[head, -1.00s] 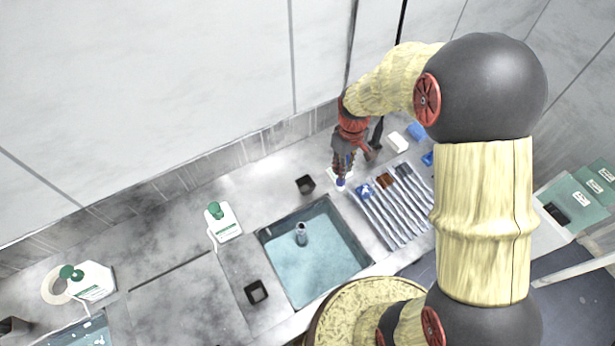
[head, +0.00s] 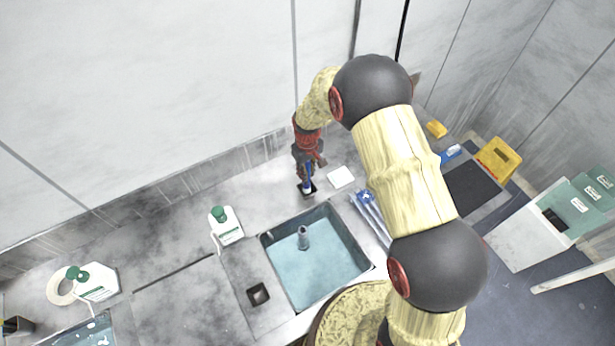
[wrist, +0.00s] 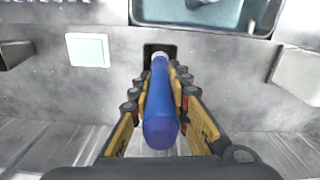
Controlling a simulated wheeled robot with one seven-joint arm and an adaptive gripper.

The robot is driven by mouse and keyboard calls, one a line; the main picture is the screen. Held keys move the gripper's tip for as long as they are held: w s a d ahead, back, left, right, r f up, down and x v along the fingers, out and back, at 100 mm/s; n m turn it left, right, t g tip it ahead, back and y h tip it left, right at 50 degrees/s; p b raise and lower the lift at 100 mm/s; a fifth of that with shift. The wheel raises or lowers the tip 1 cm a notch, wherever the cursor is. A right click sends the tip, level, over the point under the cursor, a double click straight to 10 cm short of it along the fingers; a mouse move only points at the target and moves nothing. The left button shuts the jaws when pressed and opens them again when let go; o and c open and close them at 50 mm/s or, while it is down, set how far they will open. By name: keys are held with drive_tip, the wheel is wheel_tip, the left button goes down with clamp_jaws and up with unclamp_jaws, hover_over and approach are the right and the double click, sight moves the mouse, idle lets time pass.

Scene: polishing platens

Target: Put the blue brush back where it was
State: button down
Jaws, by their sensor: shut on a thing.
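The blue brush (wrist: 160,105) is between the yellow-and-black fingers of my gripper (wrist: 160,88) in the wrist view, its pale end pointing away at the small dark square cup (wrist: 153,50). In the head view my gripper (head: 307,176) is shut on the brush (head: 307,186), upright over the dark cup (head: 299,189) behind the sink. The brush's lower end is at the cup's mouth. I cannot tell how far it is inside, since the gripper and brush hide part of the cup.
The water-filled sink (head: 268,240) lies just in front of the cup. A white square block (head: 340,177) lies to the right. A second dark cup (head: 258,293) is left of the sink, and a white bottle with a green cap (head: 226,224) stands left of my gripper.

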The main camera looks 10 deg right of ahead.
drive_tip(key=shift+f, duration=1.5)
drive_tip(key=c, duration=1.7)
unclamp_jaws()
